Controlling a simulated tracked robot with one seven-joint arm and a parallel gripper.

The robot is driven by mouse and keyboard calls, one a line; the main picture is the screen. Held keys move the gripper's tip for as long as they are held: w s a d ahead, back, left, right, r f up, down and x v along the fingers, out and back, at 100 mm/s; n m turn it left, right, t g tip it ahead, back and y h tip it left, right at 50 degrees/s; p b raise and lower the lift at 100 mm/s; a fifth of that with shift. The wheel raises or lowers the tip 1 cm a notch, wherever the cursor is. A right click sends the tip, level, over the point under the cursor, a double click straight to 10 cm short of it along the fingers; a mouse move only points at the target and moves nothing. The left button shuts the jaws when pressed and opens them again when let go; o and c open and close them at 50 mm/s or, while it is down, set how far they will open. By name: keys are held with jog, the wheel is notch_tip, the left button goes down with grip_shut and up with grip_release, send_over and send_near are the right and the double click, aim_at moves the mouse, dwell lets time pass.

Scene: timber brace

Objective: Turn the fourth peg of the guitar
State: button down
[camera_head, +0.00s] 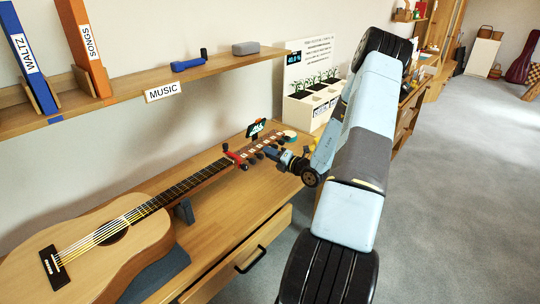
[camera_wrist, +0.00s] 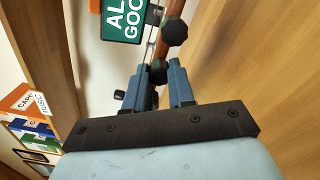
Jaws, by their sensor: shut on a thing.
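The guitar (camera_head: 150,242) lies on the wooden bench with its body at the lower left and its headstock toward the middle. Dark tuning pegs line the near side of the headstock. My gripper (camera_head: 282,157) reaches the headstock from the right. In the wrist view the two blue fingers of my gripper (camera_wrist: 160,82) are shut on a dark tuning peg (camera_wrist: 158,71). Another dark peg (camera_wrist: 174,31) is free beyond it. Which peg in the row is held cannot be told. A green tuner display (camera_wrist: 124,18) shows letters, partly cut off, like "ALL GOOD".
A red clamp-like thing (camera_head: 236,160) sits on the neck near the headstock. A dark support (camera_head: 185,211) stands under the neck. A wall shelf (camera_head: 150,85) holds binders above. A planter box (camera_head: 308,108) stands behind. The bench drawer (camera_head: 235,262) has a black handle.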

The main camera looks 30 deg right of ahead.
dwell(0.4)
jog(key=c, duration=1.2)
grip_release()
jog(key=shift+c, duration=0.2)
jog(key=v, duration=1.3)
jog(key=shift+s+d, duration=0.25)
jog(key=shift+s, duration=0.1)
